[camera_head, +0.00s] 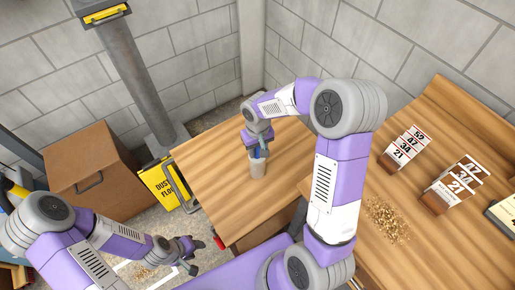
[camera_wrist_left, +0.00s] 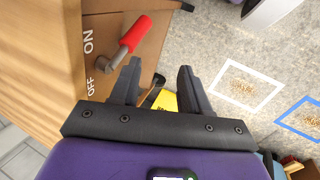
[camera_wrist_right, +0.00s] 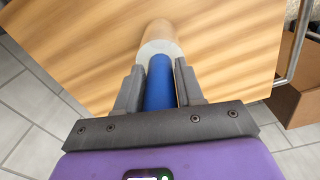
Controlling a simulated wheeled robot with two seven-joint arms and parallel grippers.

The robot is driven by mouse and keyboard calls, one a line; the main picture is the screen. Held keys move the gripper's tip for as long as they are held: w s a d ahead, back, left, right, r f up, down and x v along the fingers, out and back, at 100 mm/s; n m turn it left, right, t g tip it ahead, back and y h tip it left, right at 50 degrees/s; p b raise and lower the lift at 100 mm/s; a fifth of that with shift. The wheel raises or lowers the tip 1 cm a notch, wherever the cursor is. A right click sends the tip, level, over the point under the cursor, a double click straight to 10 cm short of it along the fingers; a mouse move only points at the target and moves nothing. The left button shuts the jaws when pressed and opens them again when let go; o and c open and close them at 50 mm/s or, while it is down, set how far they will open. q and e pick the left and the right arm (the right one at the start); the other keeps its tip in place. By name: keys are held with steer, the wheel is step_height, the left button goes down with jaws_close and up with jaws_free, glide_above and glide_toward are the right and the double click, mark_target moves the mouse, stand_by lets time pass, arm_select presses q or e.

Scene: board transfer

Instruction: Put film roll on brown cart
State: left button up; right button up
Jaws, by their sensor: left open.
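The film roll (camera_head: 257,169), a pale upright cylinder with a blue core, is at the wood-topped brown cart (camera_head: 215,160), which has a metal side handle. I cannot tell whether the roll touches the top. My right gripper (camera_head: 258,145) is above the roll. In the right wrist view, the right gripper's fingers (camera_wrist_right: 160,90) close on both sides of the blue core, with the pale roll (camera_wrist_right: 160,42) beyond them. My left gripper (camera_head: 190,256) is open and empty, low beside the cart. In the left wrist view, its fingers (camera_wrist_left: 160,85) are near a red ON/OFF lever (camera_wrist_left: 135,33).
A brown cabinet (camera_head: 95,170) and yellow sign (camera_head: 162,186) stand left of the cart. The right wooden table (camera_head: 440,240) holds number cards (camera_head: 404,148) and spilled grains (camera_head: 385,215). Block walls close off the back. The cart's top is mostly clear.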

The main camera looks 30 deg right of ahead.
steer(key=o, duration=0.3)
steer(key=shift+r, duration=0.1)
steer(key=shift+r, duration=0.35)
step_height(320, 180, up, 12)
steer(key=p, duration=0.3)
steer(key=shift+f+p, duration=0.2)
steer(key=shift+p, duration=0.1)
